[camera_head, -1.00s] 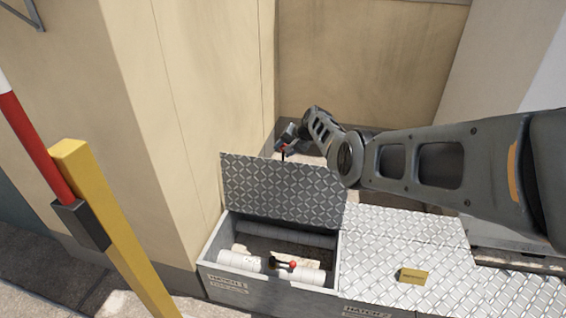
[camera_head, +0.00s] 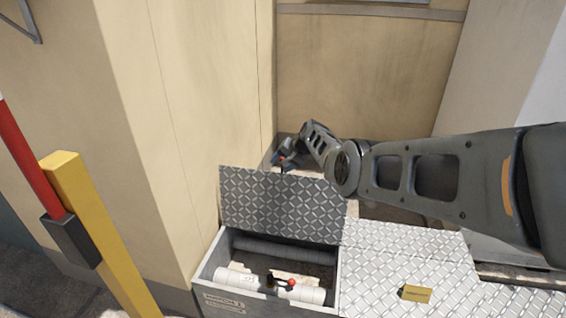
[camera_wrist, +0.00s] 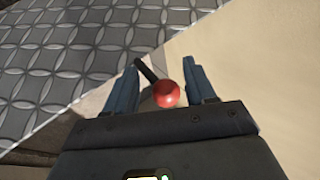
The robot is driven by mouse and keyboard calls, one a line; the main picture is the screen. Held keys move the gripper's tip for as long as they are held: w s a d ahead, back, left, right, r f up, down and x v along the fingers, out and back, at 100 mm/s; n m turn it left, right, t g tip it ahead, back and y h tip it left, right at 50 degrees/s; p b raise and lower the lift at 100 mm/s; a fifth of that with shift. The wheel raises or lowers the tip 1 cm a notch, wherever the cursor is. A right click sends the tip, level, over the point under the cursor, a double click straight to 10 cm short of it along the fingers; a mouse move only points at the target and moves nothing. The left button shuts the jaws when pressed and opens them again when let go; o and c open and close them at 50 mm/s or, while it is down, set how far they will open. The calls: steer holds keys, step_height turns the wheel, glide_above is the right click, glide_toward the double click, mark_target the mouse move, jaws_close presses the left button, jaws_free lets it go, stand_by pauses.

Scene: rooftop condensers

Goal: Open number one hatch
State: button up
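The number one hatch lid (camera_head: 275,205), a grey diamond-plate panel, stands raised at the back of its box (camera_head: 208,285), which is labelled on its front. The box is open and shows white wrapped pipes (camera_head: 240,280) and a red-knobbed valve lever inside (camera_head: 291,283). My gripper (camera_head: 284,158) is behind the lid's upper edge, near the wall. In the wrist view my gripper (camera_wrist: 165,85) has its two blue fingers apart, with a red ball on a dark stem (camera_wrist: 166,94) between them. The lid's plate (camera_wrist: 80,60) fills the left there. Neither finger clearly touches the ball.
A closed diamond-plate lid (camera_head: 400,265) with a yellow tag (camera_head: 415,293) lies to the right of the open box. A yellow post (camera_head: 100,235) with a red-and-white bar (camera_head: 30,160) stands at the left. Beige walls (camera_head: 370,80) close in behind and left.

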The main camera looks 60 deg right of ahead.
steer(key=shift+r, duration=0.1)
steer(key=shift+s+r+p, duration=0.35)
steer(key=shift+r+p, duration=0.2)
steer(key=shift+p, duration=0.2)
steer(key=p+v, duration=0.3)
steer(key=v, duration=0.3)
steer(key=shift+s+a, duration=0.15)
steer(key=shift+s, duration=0.05)
